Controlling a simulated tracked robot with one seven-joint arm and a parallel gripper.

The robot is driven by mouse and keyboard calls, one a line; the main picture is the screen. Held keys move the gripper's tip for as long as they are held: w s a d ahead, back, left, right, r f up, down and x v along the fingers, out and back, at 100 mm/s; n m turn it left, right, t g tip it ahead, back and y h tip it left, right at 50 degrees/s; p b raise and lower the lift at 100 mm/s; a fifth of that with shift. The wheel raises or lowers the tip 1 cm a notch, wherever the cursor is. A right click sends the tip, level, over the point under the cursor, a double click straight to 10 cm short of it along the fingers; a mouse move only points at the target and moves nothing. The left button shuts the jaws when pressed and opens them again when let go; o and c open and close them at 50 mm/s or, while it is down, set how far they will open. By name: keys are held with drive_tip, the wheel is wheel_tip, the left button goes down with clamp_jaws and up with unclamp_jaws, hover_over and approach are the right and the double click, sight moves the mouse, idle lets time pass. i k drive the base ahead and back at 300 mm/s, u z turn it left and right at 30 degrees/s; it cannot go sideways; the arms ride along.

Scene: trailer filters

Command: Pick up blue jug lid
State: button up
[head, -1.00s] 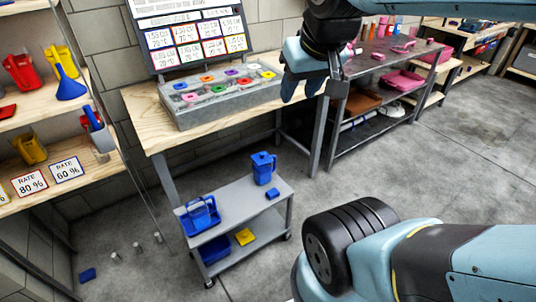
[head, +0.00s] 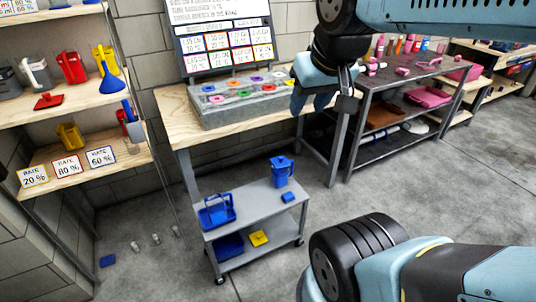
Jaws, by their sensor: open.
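A blue jug (head: 281,173) stands upright on the top of a grey cart (head: 262,203). A small flat blue piece (head: 288,197) lies beside it, near the cart's right edge; it looks like a lid, but it is too small to be sure. Another small blue piece (head: 107,261) lies on the floor left of the cart. My gripper (head: 312,103) hangs in the upper middle of the head view, in front of the workbench, pointing down. It is open and empty, well above the cart and apart from the blue pieces.
A blue basket-like carrier (head: 217,211) stands on the cart's left. A yellow piece (head: 258,238) and a blue bin (head: 229,246) are on its lower shelf. The wooden workbench (head: 180,122) is behind. Shelves (head: 125,160) stand left. Small grey cylinders (head: 156,239) dot the floor.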

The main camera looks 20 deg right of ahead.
sight(280, 162)
drive_tip(key=i, duration=0.85)
drive_tip(key=z, duration=0.05)
